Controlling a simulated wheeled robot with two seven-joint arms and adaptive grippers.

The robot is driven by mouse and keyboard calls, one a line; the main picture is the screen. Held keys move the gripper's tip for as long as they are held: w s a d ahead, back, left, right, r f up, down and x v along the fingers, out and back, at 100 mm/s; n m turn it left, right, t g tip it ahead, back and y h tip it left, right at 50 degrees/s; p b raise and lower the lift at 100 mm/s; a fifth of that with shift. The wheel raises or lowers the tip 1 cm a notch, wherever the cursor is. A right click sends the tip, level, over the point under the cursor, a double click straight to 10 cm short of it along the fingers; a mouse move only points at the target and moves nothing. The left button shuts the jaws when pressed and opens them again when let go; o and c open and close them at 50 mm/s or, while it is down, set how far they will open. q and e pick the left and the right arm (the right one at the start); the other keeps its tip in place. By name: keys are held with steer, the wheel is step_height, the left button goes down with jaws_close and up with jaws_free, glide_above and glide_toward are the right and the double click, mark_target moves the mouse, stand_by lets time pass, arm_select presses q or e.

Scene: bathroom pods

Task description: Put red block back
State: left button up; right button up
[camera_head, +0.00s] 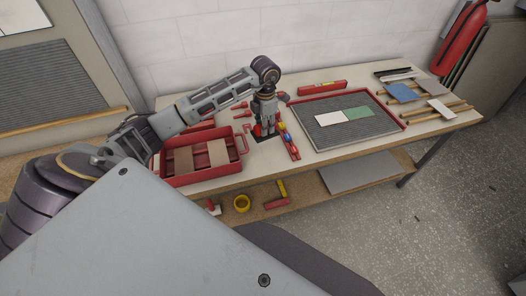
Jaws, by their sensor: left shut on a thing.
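My left gripper (265,127) points straight down over the workbench, between the red tray and the grey ribbed board. It is shut on a small red block (257,130), of which only a little red shows beside the fingers. The block is low, over or on a small dark patch (266,138) of the bench; I cannot tell whether it touches. My right gripper is not in view.
A red tray (240,158) with tan pieces stands left of the gripper. A red level with coloured parts (289,141) lies close on its right. The red-edged ribbed board (378,130) holds white and green tiles. A red bar (322,88) lies behind.

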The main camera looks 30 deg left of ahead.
arm_select(q)
steer(key=shift+s+a+m, duration=0.15)
steer(key=shift+m, duration=0.85)
steer(key=shift+f, duration=0.1)
steer(key=shift+f+p, duration=0.5)
steer(key=shift+f, duration=2.55)
steer(key=shift+f+p, duration=0.3)
steer(key=shift+f, duration=1.55)
steer(key=shift+f, duration=0.15)
